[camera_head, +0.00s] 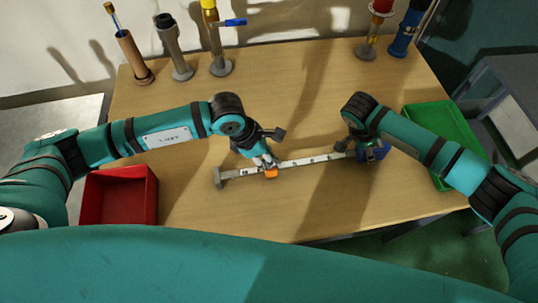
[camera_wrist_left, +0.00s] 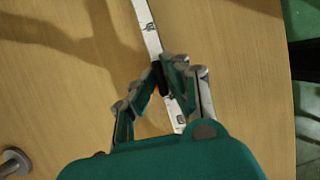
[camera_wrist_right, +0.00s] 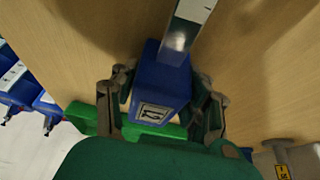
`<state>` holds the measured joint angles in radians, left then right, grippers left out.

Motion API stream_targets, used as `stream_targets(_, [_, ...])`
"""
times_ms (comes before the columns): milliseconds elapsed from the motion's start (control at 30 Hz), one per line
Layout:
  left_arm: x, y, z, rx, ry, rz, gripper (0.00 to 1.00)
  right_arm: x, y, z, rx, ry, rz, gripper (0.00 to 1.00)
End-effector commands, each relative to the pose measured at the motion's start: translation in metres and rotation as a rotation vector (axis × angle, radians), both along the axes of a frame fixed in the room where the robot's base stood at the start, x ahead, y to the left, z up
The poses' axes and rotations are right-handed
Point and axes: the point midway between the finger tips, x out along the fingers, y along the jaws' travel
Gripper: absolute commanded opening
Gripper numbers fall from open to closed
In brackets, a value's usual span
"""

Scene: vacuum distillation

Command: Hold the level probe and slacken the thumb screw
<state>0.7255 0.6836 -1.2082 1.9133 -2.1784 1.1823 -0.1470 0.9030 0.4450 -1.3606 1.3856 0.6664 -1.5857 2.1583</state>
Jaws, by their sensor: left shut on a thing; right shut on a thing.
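The level probe is a long pale bar with dark marks (camera_head: 305,161), lying across the middle of the table, with a blue block (camera_wrist_right: 160,88) at its right end and a grey foot (camera_head: 217,177) at its left end. My right gripper (camera_head: 368,150) is shut on the blue block, with fingers on both sides in the right wrist view. My left gripper (camera_head: 267,162) is shut at the bar, by an orange piece (camera_head: 271,173). In the left wrist view a dark thumb screw (camera_wrist_left: 158,76) shows between its fingertips, partly hidden by them.
A red bin (camera_head: 119,196) stands at the left and a green tray (camera_head: 447,142) at the right edge. Several upright devices, among them a brown tube (camera_head: 133,57) and a blue one (camera_head: 404,34), stand along the back. The table middle behind the bar is clear.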

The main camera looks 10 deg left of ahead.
Motion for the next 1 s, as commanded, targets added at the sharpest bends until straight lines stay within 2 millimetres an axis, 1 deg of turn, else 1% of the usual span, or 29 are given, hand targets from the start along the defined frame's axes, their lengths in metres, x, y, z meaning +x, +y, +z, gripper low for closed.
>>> stream_targets(233, [0.0002, 0.0001, 0.0002, 0.000, 0.000, 0.060, 0.00, -0.0001, -0.0002, 0.0001, -0.001, 0.001, 0.001, 0.00])
stream_targets(667, [0.0005, 0.0003, 0.0004, -0.001, -0.001, 0.069, 0.00, 0.0000, -0.0004, 0.0002, -0.001, 0.000, 0.000, 0.00])
stream_targets(700, [0.0005, 0.0003, 0.0004, -0.001, -0.001, 0.069, 0.11, 0.0000, -0.0004, 0.0002, -0.001, 0.000, 0.000, 0.00])
stream_targets(867, [0.0003, 0.0003, 0.0002, 0.000, 0.000, 0.068, 0.32, 0.0000, -0.0004, 0.0002, -0.001, 0.000, 0.000, 0.00])
stream_targets(1000, [0.0001, 0.0002, 0.0001, 0.000, 0.000, 0.067, 0.33, 0.0000, -0.0004, 0.0002, -0.001, 0.000, 0.000, 0.00])
